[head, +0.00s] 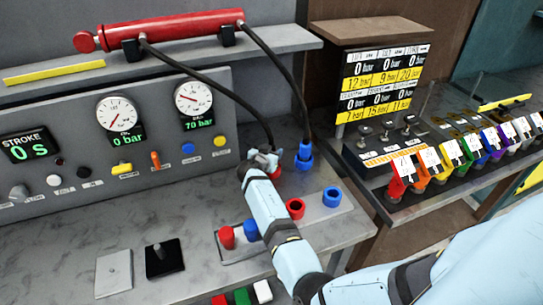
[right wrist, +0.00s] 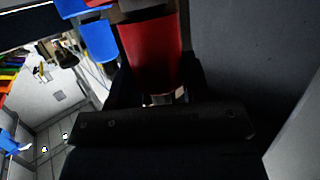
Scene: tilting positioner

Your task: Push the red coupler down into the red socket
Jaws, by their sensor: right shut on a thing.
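My right gripper (head: 264,162) is at the front of the grey panel, at the end of a black hose. It is shut on the red coupler, whose red body (right wrist: 150,52) fills the space between the fingers in the right wrist view. In the head view only a small red part (head: 277,172) shows beside the fingers. I cannot tell whether it is the coupler or the red socket, nor how deep the coupler sits. A blue coupler (head: 304,153) on the other hose stands upright just right of the gripper. My left gripper is not in view.
A red ring (head: 295,208) and a blue ring (head: 332,196) sit on a plate in front, with red (head: 226,237) and blue (head: 250,229) cylinders left of my forearm. A red hydraulic cylinder (head: 170,28) lies on the shelf. Gauges and knobs line the panel (head: 60,150).

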